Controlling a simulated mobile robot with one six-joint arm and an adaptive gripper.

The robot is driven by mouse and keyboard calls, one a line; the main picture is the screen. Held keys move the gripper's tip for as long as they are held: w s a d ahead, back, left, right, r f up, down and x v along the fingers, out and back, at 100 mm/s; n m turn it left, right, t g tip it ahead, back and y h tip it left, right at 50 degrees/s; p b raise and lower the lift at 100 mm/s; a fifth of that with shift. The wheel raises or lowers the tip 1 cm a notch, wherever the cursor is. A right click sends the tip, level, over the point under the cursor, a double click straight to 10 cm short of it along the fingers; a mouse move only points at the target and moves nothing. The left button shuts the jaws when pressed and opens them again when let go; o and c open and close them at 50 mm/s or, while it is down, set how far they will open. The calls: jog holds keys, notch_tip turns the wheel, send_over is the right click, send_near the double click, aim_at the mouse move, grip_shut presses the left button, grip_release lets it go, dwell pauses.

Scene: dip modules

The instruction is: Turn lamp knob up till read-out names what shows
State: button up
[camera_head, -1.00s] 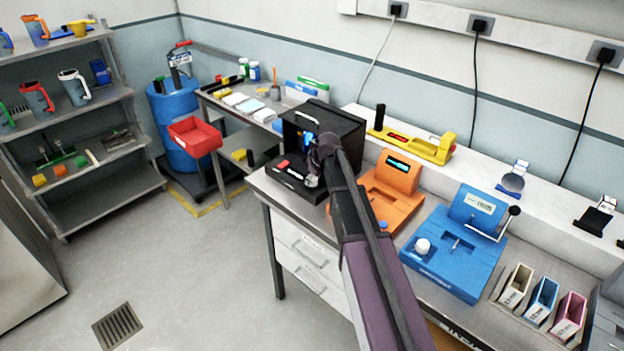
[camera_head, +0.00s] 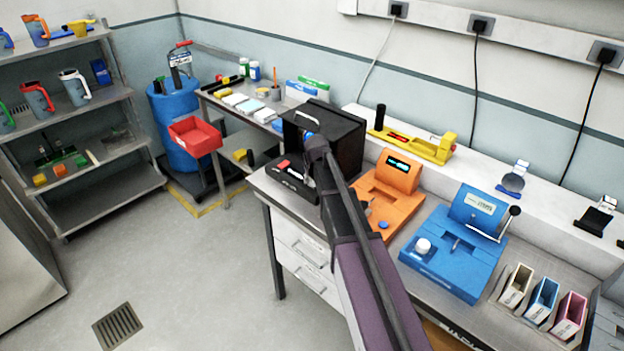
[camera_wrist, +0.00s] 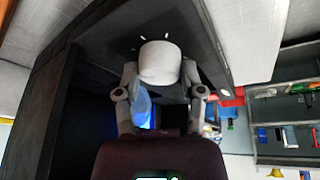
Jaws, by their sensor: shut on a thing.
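A black box (camera_head: 347,140) with an open front and a carrying handle stands at the left end of the bench. In the wrist view a pale grey knob (camera_wrist: 160,62) sits on its dark panel (camera_wrist: 115,28), with short white tick marks around it. My gripper (camera_wrist: 160,78) is shut on this knob, one finger on each side. In the head view my wrist and arm hide the knob. A blue glow (camera_wrist: 146,116) shows behind the fingers. A small light read-out (camera_head: 295,172) shows on the box's low front part; I cannot read its words.
An orange device (camera_head: 390,190) with a lit display and a blue device (camera_head: 455,240) with a lever stand to the right on the bench. A yellow tool (camera_head: 420,146) lies on the ledge behind. A red bin (camera_head: 195,137) is at the left. The floor in front is clear.

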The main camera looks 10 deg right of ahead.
jog(key=shift+s+m+g+h, duration=0.1)
jog(key=shift+m+g+h, duration=0.4)
jog(key=shift+m, duration=1.4)
jog(key=shift+h, duration=0.3)
jog(key=o, duration=1.1)
jog(key=shift+o, duration=0.2)
jog(key=shift+t, duration=0.3)
